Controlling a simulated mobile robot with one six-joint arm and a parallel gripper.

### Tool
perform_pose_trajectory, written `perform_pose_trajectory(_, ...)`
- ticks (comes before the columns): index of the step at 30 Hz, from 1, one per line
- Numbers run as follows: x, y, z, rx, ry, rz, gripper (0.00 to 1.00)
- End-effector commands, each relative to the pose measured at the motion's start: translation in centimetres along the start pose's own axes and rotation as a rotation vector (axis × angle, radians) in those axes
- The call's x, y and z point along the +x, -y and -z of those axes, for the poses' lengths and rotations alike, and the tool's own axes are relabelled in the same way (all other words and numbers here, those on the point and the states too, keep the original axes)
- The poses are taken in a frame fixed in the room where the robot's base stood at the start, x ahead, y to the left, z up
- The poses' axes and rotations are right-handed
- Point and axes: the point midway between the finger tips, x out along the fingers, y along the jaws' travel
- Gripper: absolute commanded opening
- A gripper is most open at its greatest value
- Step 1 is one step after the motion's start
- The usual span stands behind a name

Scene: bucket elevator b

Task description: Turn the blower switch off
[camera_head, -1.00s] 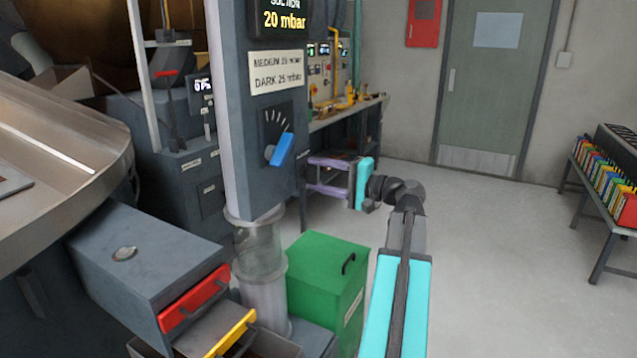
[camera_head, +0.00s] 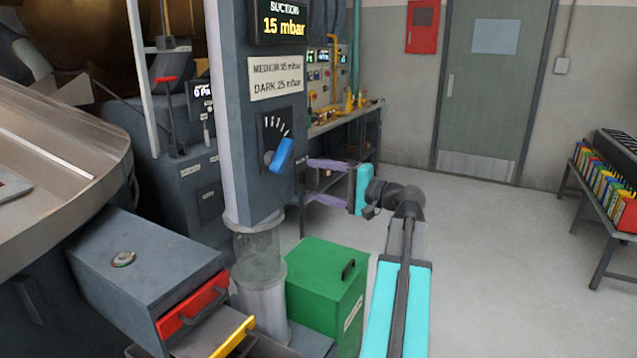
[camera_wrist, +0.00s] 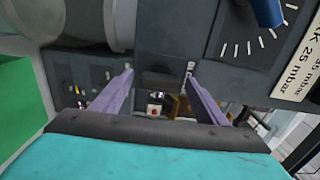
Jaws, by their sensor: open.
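A grey column carries a blue knob (camera_head: 281,155) on a dial plate, with a display above it (camera_head: 283,25) reading 15 mbar. The knob also shows at the top right of the wrist view (camera_wrist: 268,10). My gripper (camera_head: 307,182) is open, its purple fingers pointing left at the column's right edge, right of and slightly below the knob. In the wrist view, my gripper (camera_wrist: 158,73) has a dark block (camera_wrist: 160,78) showing between its fingertips. I cannot tell whether they touch it. No label I can read marks a blower switch.
A green bin (camera_head: 325,285) stands below my gripper. A grey drawer box with a red front (camera_head: 193,303) is at lower left. A bench with controls (camera_head: 345,118) stands behind the column. The floor to the right is clear up to a rack of coloured items (camera_head: 605,185).

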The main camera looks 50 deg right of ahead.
Motion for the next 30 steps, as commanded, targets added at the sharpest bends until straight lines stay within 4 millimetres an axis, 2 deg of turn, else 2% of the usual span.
perform_pose_trajectory(8, -1.9, 0.0, 0.0, 0.0, -0.002, 0.001, 0.67)
perform_pose_trajectory(30, -11.9, -0.1, 0.0, -0.001, -0.002, -0.001, 0.67)
